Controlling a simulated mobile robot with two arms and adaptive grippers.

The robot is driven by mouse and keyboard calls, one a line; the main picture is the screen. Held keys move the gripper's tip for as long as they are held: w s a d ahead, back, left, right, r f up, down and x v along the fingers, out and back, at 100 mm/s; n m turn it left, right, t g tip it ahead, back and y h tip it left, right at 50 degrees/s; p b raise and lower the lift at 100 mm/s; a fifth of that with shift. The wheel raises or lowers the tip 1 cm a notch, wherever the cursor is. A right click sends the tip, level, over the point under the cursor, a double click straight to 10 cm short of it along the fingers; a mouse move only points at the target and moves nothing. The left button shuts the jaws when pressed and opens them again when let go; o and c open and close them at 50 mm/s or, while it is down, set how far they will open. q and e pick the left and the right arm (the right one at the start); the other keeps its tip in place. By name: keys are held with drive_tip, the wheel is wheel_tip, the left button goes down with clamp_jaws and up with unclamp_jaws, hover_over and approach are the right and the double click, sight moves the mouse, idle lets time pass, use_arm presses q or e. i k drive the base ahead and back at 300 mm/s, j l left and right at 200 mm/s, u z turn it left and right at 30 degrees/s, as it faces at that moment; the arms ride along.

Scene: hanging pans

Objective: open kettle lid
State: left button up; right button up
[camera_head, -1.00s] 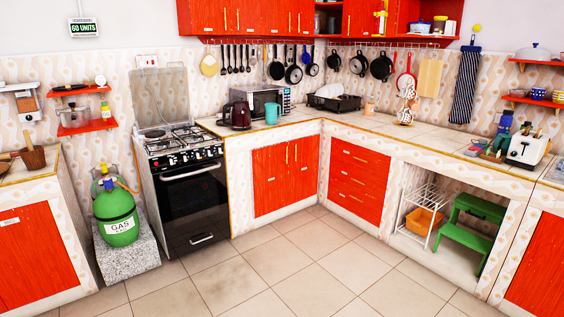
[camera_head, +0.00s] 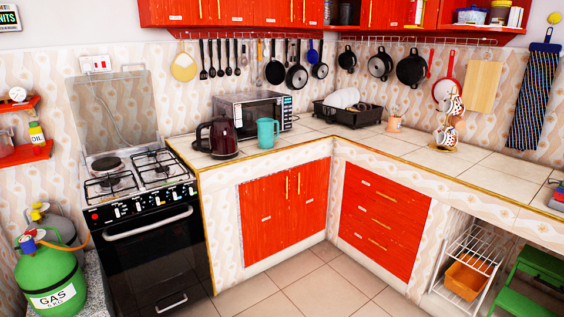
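A dark red kettle (camera_head: 223,138) stands upright on the tiled counter, at its left end just right of the stove. Its black handle is on its left side. Its lid, on top, looks shut, though it is small in the view. Neither of my grippers shows in the head view.
A teal mug (camera_head: 267,133) stands close right of the kettle. A microwave (camera_head: 247,110) is behind them. The stove (camera_head: 140,190) is at left, beside a green gas cylinder (camera_head: 48,280). Floor (camera_head: 300,288) is clear in front of the red cabinets (camera_head: 284,205).

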sight(217, 119)
drive_tip(key=i, duration=2.1)
